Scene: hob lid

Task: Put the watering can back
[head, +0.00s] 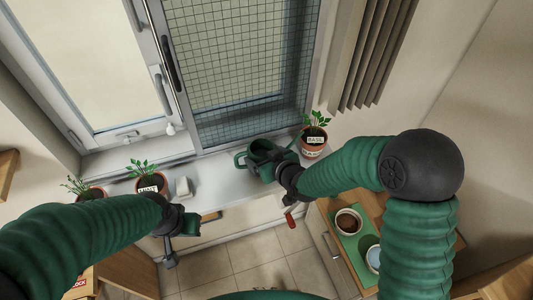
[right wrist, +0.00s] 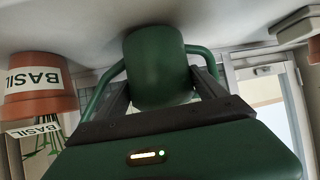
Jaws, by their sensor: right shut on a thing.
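The green watering can (head: 262,158) is at the window sill (head: 220,181), just left of the basil pot (head: 313,148). My right gripper (head: 284,174) is shut on it. In the right wrist view the rounded green body of the can (right wrist: 158,62) sits between the two dark fingers. I cannot tell whether its base touches the sill. The basil pot also shows in the right wrist view (right wrist: 36,88), upside down, apart from the can. My left gripper (head: 176,246) hangs in front of the sill at left; its fingers are too unclear to judge.
The mint pot (head: 151,184), another plant pot (head: 90,194) and a small white object (head: 182,187) stand on the sill at left. A red-handled thing (head: 290,219) shows below the sill. The middle sill looks clear.

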